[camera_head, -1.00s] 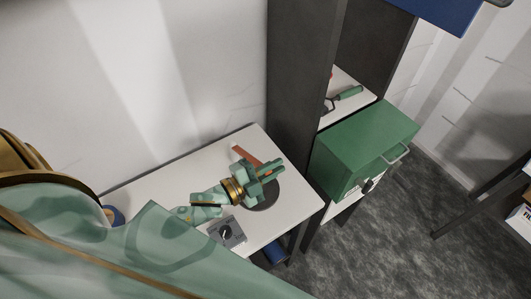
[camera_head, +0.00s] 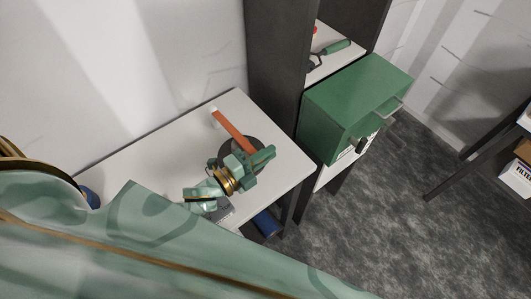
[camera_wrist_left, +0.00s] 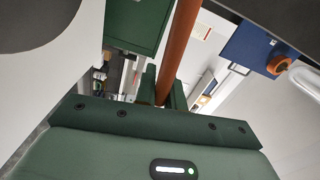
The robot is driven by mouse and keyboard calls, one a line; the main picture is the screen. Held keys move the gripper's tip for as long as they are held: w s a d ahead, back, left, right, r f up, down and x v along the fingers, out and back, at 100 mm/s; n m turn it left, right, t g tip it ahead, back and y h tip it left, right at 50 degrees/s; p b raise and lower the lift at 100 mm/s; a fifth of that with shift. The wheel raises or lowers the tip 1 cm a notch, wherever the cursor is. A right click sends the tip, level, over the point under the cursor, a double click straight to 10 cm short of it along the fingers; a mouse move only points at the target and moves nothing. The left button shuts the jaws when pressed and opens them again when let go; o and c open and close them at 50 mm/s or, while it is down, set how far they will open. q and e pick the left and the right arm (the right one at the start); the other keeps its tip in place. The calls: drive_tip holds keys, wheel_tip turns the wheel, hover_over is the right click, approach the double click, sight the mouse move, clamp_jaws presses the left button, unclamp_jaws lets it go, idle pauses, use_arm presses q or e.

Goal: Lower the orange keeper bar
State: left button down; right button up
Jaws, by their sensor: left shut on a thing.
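The orange keeper bar (camera_head: 235,132) slants over the white bench in the head view, its pale far end near the bench's back edge. My left gripper (camera_head: 261,158) is shut on the bar's near end, above a dark round disc (camera_head: 227,149). The gripper hides part of the disc and the bar's tip. In the left wrist view the bar (camera_wrist_left: 178,50) runs down between my green fingers (camera_wrist_left: 165,93). How high the bar sits above the disc I cannot tell. My right gripper is not in view.
The white bench top (camera_head: 160,150) is clear at the back left. A grey box (camera_head: 223,211) is partly hidden by my arm. A dark shelf unit (camera_head: 275,60) with a green cabinet (camera_head: 345,100) stands to the right. A blue object (camera_head: 266,222) is under the bench.

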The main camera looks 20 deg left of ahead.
use_arm(q)
drive_tip(key=c, duration=1.5)
unclamp_jaws()
drive_tip(key=shift+r, duration=0.1)
drive_tip(key=s+d+r, duration=0.2)
drive_tip(key=s+r, duration=0.2)
drive_tip(key=s+d+r+p, duration=0.1)
drive_tip(key=s+r, duration=0.3)
drive_tip(key=s+d+r+p, duration=0.1)
drive_tip(key=s+d+r, duration=0.1)
drive_tip(key=s+r, duration=0.2)
drive_tip(key=shift+s+d+r, duration=0.3)
drive_tip(key=shift+s+r, duration=0.1)
drive_tip(key=shift+r, duration=0.05)
